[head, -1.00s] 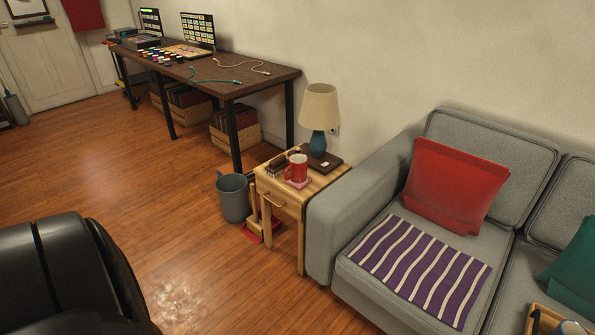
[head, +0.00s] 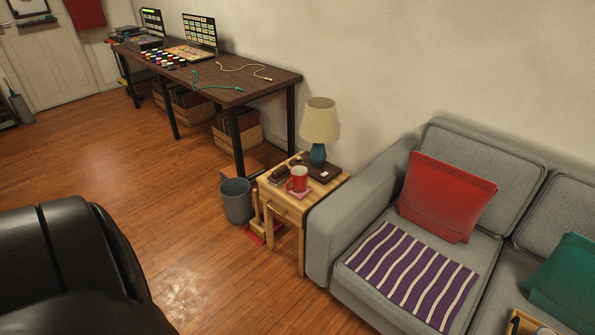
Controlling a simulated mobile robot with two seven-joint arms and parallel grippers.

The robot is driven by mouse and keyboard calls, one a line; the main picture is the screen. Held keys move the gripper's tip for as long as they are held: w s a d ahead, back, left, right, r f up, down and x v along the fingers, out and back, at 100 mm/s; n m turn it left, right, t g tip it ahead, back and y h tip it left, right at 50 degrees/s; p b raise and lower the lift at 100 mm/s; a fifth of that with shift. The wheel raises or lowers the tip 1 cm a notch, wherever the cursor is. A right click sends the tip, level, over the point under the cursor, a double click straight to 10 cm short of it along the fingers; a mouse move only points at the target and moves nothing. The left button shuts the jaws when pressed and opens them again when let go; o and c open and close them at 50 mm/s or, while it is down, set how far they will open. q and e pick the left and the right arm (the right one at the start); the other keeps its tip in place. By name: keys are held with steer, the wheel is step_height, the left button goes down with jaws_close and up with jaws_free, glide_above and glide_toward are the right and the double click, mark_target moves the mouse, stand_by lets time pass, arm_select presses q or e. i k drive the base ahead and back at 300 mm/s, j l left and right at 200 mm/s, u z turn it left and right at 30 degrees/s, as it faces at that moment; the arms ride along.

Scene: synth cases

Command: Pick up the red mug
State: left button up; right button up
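The red mug (head: 298,178) stands upright on a pink coaster (head: 300,194) on the wooden side table (head: 323,190). The table is left of the grey sofa (head: 335,229), against its armrest. A pale mark shows on the mug's front. Neither of my grippers is in the head view, so I cannot see whether they are open or shut.
A lamp (head: 319,121), a dark flat item (head: 322,172) and a small dark brown object (head: 279,176) share the tabletop. A grey bin (head: 237,202) stands left of the table. A large black glossy shape, unclear what, fills the lower left. Open wooden floor (head: 160,205) lies between.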

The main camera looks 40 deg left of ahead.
mark_target(299, 180)
steer(key=i+j, duration=0.25)
steer(key=j, duration=0.2)
steer(key=i+j, duration=0.25)
steer(key=j, duration=0.2)
steer(key=i+j+u, duration=0.1)
steer(key=i+j, duration=0.2)
steer(key=j, duration=0.15)
steer(key=i+j, duration=0.25)
steer(key=j, duration=0.2)
steer(key=i+j, duration=0.3)
steer(key=j, duration=0.15)
